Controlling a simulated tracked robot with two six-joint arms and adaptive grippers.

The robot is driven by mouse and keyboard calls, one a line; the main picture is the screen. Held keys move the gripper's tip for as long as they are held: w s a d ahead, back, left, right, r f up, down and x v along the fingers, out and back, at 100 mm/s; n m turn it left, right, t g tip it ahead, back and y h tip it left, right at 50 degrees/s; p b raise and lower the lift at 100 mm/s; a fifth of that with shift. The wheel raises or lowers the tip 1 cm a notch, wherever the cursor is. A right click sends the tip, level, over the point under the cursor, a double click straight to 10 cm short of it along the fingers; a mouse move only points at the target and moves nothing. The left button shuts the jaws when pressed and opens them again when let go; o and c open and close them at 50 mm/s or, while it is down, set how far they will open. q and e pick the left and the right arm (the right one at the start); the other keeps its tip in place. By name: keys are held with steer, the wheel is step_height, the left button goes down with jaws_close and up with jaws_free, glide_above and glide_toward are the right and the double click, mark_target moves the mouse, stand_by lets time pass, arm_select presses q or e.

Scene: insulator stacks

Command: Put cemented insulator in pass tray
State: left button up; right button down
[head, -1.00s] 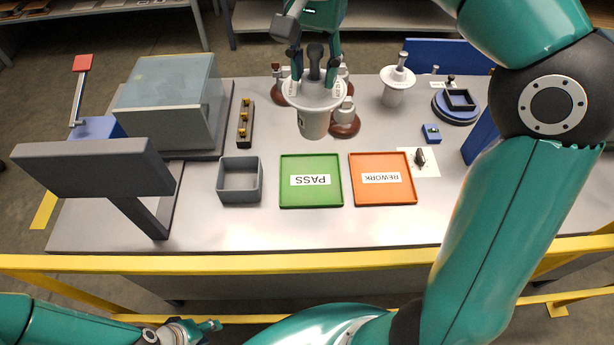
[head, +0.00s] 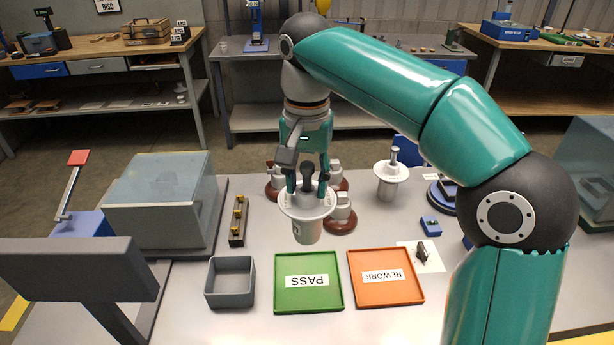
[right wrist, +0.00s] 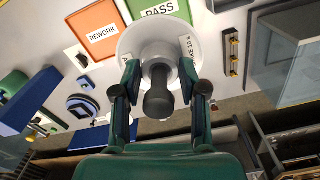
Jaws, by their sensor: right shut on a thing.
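My right gripper (head: 309,184) is shut on the dark pin of a white cemented insulator (head: 308,222), which hangs upright with its wide flange above a cup-shaped body. The insulator is in front of the green pass tray (right wrist: 176,20) in the right wrist view, where the gripper (right wrist: 158,98) has its fingers on both sides of the pin. In the head view it appears just behind the pass tray (head: 309,306), above the table. The pass tray is empty, with a PASS label. My left gripper is out of the head view now.
An orange rework tray (head: 386,299) lies right of the pass tray, and a grey open bin (head: 230,299) stands left of it. Another white insulator (head: 391,182) stands at the back right. Brown-based pieces (head: 341,222) stand behind the held insulator. A clear-covered box (head: 160,187) is at left.

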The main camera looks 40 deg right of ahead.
mark_target(308, 190)
step_height(308, 190, down, 16)
steer(key=b, duration=0.2)
steer(key=shift+r, duration=0.2)
stand_by(0.3)
steer(key=shift+f+b, duration=0.1)
steer(key=shift+b, duration=0.25)
steer(key=c, duration=0.6)
jaws_free()
steer(key=shift+c, duration=0.2)
step_height(308, 190, up, 12)
steer(key=shift+s+r+p, duration=0.1)
steer(key=shift+p, duration=1.05)
steer(key=shift+s, duration=0.1)
